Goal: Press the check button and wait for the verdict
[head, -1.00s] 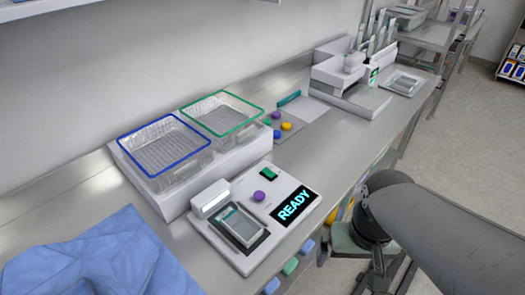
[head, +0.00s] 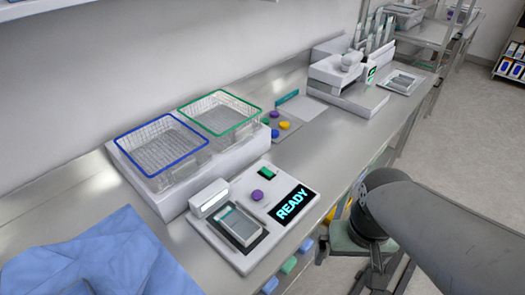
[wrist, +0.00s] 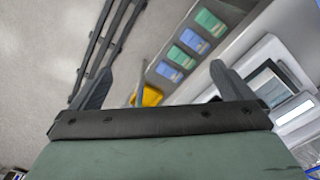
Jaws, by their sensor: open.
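The white checking device (head: 222,243) stands at the bench's front edge in the head view. Its dark display (head: 292,203) reads READY in cyan. A round purple button (head: 258,196) and a green square button (head: 265,173) sit on its top; no label tells which is the check button. A clear-walled tray (head: 238,224) rests in the device's recess. My gripper (wrist: 162,82) is open and empty in the wrist view, off the bench's front edge. The device shows partly at the right of that view. In the head view, my arm partly hides the gripper, which is apart from the buttons.
Blue-rimmed (head: 160,150) and green-rimmed (head: 220,112) wire baskets stand on a white base behind the device. A blue cloth (head: 100,258) lies at left. Several colored pieces (wrist: 190,45) line the bench front. Another white machine (head: 345,82) stands farther back.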

